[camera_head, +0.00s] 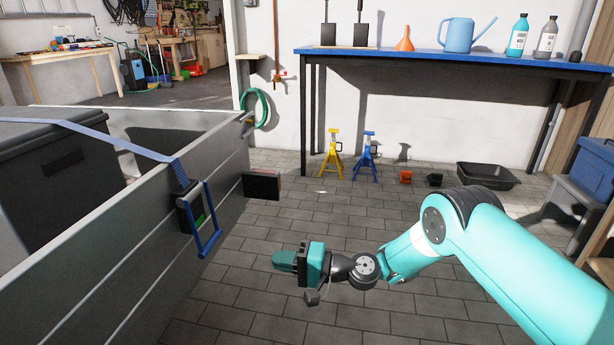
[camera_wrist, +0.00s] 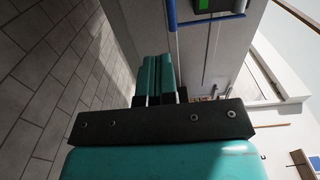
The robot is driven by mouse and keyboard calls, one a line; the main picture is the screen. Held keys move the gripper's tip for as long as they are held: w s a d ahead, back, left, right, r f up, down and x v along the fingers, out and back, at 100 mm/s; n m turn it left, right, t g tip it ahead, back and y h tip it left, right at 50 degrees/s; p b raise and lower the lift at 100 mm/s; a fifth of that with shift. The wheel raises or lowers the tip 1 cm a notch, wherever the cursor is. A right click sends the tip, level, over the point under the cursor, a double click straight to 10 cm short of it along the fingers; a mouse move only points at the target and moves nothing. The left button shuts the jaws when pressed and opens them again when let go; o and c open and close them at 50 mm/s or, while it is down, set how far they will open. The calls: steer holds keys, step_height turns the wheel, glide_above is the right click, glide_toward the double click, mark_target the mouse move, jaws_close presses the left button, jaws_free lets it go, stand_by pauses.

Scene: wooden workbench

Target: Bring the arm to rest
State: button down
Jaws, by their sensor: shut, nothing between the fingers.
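My gripper (camera_head: 284,261) is in the lower middle of the head view, at the end of my teal arm, which reaches in from the right. It hangs in the air over the tiled floor, pointing left toward the grey trailer side. Its teal fingers lie together with nothing between them. In the wrist view the shut fingers (camera_wrist: 155,76) point up the picture, and the trailer wall shows beyond them. Nothing touches the gripper in either view.
The grey trailer (camera_head: 125,255) with a blue strap and ratchet (camera_head: 200,215) stands at the left. A blue-topped bench (camera_head: 420,55) is at the back. Yellow (camera_head: 331,155) and blue (camera_head: 366,157) stands and a black tray (camera_head: 487,176) sit on the floor. The middle floor is clear.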

steer(key=s+d+r+n+g+h, duration=0.1)
steer(key=s+d+r+n+h, duration=0.25)
steer(key=r, duration=0.55)
steer(key=s+d+r+n+g+h, duration=0.2)
steer(key=s+r+n+h, duration=0.15)
steer(key=r, duration=0.45)
steer(key=s+d+r+n+h+p, duration=0.1)
steer(key=s+d+r+h, duration=0.2)
steer(key=s+d, duration=0.7)
steer(key=s+d+r+h, duration=0.4)
steer(key=s+d, duration=0.4)
steer(key=s, duration=0.5)
step_height(320, 180, up, 36)
steer(key=p, duration=3.6)
steer(key=shift+w+p, duration=0.3)
steer(key=shift+p, duration=0.05)
steer(key=shift+a+r, duration=0.1)
